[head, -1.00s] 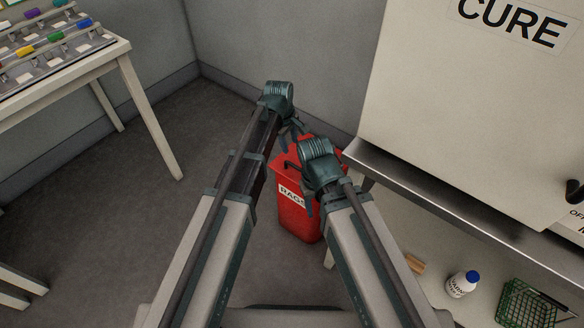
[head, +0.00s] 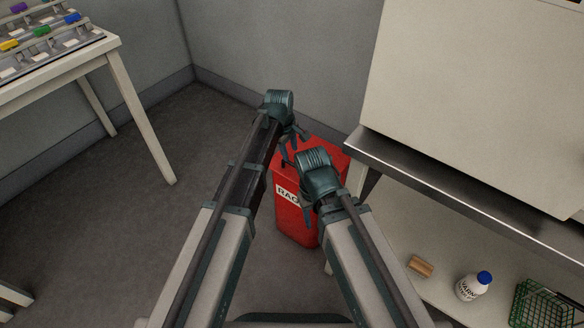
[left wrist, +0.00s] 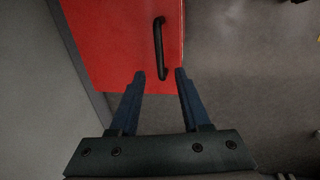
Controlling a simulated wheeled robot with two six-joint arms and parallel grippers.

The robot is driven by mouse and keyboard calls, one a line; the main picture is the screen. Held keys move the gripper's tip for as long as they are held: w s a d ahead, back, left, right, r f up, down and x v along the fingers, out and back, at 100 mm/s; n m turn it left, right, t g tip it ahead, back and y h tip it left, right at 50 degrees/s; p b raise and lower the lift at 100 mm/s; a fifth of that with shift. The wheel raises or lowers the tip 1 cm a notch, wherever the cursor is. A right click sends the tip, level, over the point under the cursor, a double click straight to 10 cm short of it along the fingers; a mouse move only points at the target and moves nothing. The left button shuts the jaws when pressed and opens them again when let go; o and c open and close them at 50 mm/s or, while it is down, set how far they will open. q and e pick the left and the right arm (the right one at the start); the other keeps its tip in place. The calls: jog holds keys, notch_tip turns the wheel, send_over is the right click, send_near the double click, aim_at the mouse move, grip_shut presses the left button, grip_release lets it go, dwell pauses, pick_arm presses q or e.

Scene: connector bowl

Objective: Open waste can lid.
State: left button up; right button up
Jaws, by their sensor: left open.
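The red waste can (head: 296,222) with a "RAGS" label stands on the floor in the middle of the head view, partly hidden by my arms. Its red lid (left wrist: 110,45) fills the upper left of the left wrist view and looks shut. A black bar handle (left wrist: 161,45) lies near the lid's edge. My left gripper (left wrist: 160,73) is open and empty, and the near end of the handle shows between its fingertips; the height gap is unclear. My right gripper (head: 307,212) is in front of the can; its finger opening is unclear.
A steel-edged bench (head: 470,205) with a large pale cabinet (head: 470,90) stands close right of the can. Its lower shelf holds a white bottle (head: 472,289), a wooden block (head: 421,266) and a green basket (head: 540,303). A table (head: 150,130) is at left; floor between is clear.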

aim_at(293, 164)
pick_arm(q)
jog(key=f+b, duration=0.1)
jog(key=f, duration=0.1)
jog(key=f+b, duration=0.2)
jog(key=w+f+b, duration=0.1)
jog(key=f+b, duration=0.1)
jog(key=shift+d+f, duration=0.25)
jog(key=shift+d, duration=0.15)
jog(key=shift+c, duration=0.4)
grip_shut()
jog(key=shift+r, duration=0.1)
dwell(0.6)
